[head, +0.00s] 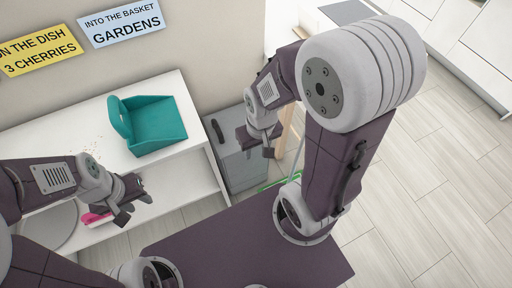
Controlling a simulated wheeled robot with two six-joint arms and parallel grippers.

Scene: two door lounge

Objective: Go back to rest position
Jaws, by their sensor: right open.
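My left gripper (134,206) is at the lower left, over the front part of the white shelf unit (190,82). Its fingers are beside a pink object (95,218), which is partly hidden by the gripper. I cannot tell whether the fingers hold it. My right gripper (258,143) is open, with nothing seen between its fingers. It hangs in front of a grey cabinet or bin (240,172), right of the shelf unit.
A teal dustpan (160,124) lies on the white top, with small crumbs (92,150) to its left. Yellow (40,52) and blue (122,24) signs are on the wall. A green item (270,184) is low beside the cabinet. The wooden floor (450,170) at right is clear.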

